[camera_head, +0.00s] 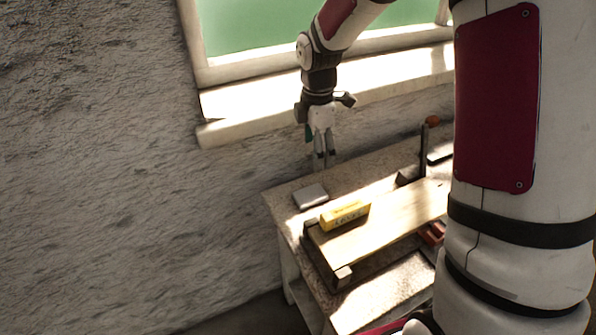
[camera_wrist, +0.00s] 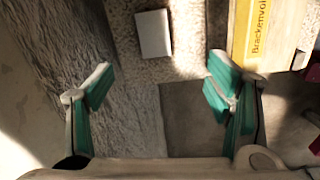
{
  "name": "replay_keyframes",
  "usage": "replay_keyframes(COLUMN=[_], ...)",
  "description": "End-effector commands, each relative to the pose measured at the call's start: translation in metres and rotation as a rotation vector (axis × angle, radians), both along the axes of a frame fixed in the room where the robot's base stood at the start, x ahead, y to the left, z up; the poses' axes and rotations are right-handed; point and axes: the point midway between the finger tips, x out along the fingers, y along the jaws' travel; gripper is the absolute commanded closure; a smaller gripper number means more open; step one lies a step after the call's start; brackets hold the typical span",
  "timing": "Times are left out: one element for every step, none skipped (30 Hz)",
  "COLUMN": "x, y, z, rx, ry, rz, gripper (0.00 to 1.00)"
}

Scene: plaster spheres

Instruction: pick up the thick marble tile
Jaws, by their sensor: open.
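A pale grey-white rectangular tile (camera_head: 310,196) lies flat on the left end of the table, near its far left corner. It also shows in the wrist view as a whitish block (camera_wrist: 153,34) at the top, a little left of centre. My gripper (camera_head: 321,160) hangs above the back of the table, pointing down, apart from the tile. In the wrist view its teal-padded fingers (camera_wrist: 160,88) are spread wide with nothing between them.
A yellow box (camera_head: 345,215) lies on a wooden board (camera_head: 390,230) to the right of the tile. A dark upright post (camera_head: 423,152) with a reddish top stands farther right. The rough wall (camera_head: 110,170) and window ledge (camera_head: 330,100) are close behind the table.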

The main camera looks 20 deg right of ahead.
Motion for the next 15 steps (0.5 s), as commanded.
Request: replay_keyframes(x=[0.006, 0.008, 0.011, 0.013, 0.014, 0.015, 0.015, 0.016, 0.016, 0.016, 0.015, 0.015, 0.015, 0.015, 0.015], y=[0.001, 0.001, 0.002, 0.002, 0.002, 0.003, 0.003, 0.003, 0.003, 0.003, 0.004, 0.004, 0.003, 0.003, 0.003], z=[-0.014, -0.02, -0.026, -0.03, -0.033, -0.037, -0.04, -0.043, -0.048, -0.052, -0.057, -0.065, -0.07, -0.076, -0.084], rx=[0.008, 0.011, 0.015, 0.017, 0.019, 0.021, 0.022, 0.022, 0.023, 0.023, 0.023, 0.023, 0.023, 0.022, 0.023], ry=[0.016, 0.02, 0.025, 0.029, 0.032, 0.035, 0.037, 0.039, 0.039, 0.039, 0.041, 0.041, 0.041, 0.041, 0.041], rz=[0.044, 0.067, 0.092, 0.109, 0.121, 0.134, 0.141, 0.145, 0.149, 0.15, 0.151, 0.151, 0.151, 0.151, 0.151], gripper=[0.27, 0.27, 0.27, 0.27, 0.27, 0.27, 0.27, 0.27, 0.27, 0.27, 0.27, 0.27, 0.27, 0.27, 0.27])
